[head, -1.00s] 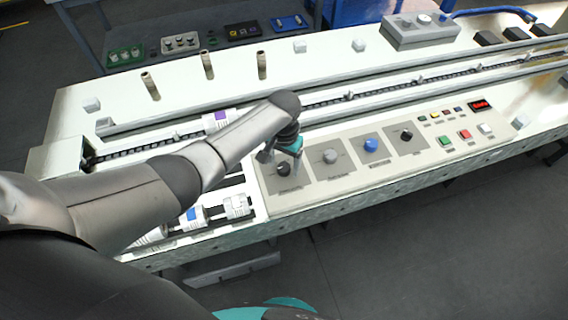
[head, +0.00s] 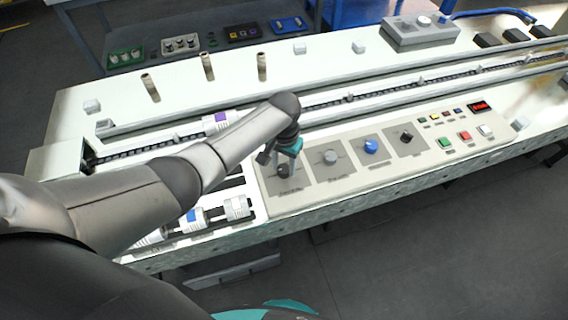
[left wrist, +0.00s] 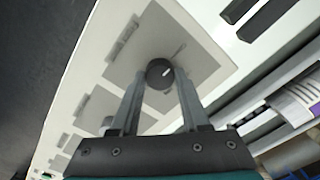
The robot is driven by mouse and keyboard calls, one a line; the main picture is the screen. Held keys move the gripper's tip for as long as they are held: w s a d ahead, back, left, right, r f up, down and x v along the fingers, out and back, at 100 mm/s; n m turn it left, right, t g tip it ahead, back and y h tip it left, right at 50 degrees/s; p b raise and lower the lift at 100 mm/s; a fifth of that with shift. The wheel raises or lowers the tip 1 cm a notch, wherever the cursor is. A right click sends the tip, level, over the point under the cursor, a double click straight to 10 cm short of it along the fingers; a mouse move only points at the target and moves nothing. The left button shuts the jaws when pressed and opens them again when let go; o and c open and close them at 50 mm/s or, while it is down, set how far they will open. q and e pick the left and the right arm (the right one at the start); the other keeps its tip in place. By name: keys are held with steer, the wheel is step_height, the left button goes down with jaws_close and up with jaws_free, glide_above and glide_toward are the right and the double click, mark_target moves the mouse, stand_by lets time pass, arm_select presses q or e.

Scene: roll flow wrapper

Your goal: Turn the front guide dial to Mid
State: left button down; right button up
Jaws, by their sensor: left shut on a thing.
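A black dial (head: 282,172) sits on the leftmost grey plate of the control panel in the head view. The printed labels around the dial are too small to read. My right gripper is out of view.
To the right on the panel are a grey dial (head: 330,157), a blue dial (head: 371,146) and another black dial (head: 406,137). Beyond are a green button (head: 445,142) and a red button (head: 465,135). White rollers (head: 237,207) lie left of the panel. A conveyor chain runs behind.

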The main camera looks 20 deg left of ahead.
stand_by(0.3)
arm_select(q)
steer(key=shift+m+p, duration=0.5)
steer(key=shift+m, duration=0.6)
steer(key=m, duration=0.2)
steer(key=shift+m+p, duration=0.3)
steer(key=shift+p, duration=0.1)
steer(key=m, duration=0.2)
steer(key=shift+m, duration=0.4)
steer(key=m, duration=0.3)
steer(key=shift+m+p, duration=0.3)
steer(key=shift+p, duration=0.05)
steer(key=m, duration=0.6)
steer(key=m+b, duration=0.1)
steer(key=m, duration=0.5)
steer(key=shift+m, duration=0.4)
